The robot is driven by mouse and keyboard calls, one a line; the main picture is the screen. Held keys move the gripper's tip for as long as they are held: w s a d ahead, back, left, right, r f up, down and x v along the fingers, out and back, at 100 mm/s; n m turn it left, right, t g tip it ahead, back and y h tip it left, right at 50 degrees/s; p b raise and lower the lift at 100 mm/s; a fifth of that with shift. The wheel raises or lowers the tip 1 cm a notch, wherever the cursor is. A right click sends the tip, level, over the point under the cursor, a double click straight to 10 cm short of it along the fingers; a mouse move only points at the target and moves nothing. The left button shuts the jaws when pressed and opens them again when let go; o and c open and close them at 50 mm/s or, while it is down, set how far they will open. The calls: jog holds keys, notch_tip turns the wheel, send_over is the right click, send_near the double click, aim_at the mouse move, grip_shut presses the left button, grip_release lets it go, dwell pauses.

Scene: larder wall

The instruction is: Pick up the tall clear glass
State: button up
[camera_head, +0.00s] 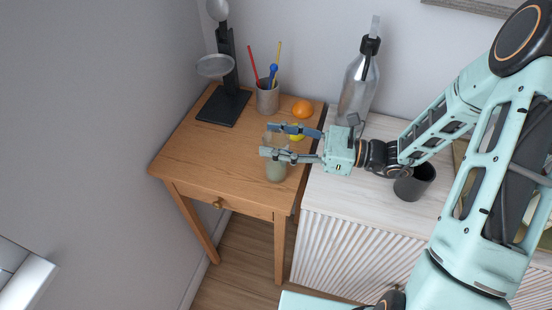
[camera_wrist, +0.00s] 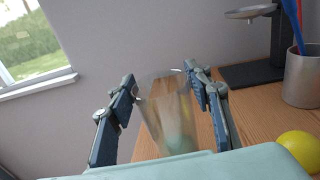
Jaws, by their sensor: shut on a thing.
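The tall clear glass (camera_head: 276,170) stands near the right side of the small wooden table, its upper part crossed by my gripper's fingers. My gripper (camera_head: 268,140) reaches in from the right and is shut on the glass, one finger on each side. In the wrist view the glass (camera_wrist: 168,112) is see-through with a pale greenish lower part, between the two blue-padded fingers (camera_wrist: 166,95). Its base is hidden in the wrist view by my gripper's body. I cannot tell whether its base touches the table.
A yellow ball-like fruit (camera_head: 296,131) is close behind the fingers. An orange (camera_head: 303,109), a cup of pens (camera_head: 267,97) and a black stand (camera_head: 224,103) are at the back. The table's front left (camera_head: 205,155) is clear.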

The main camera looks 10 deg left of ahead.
grip_shut()
jog(key=shift+r, duration=0.15)
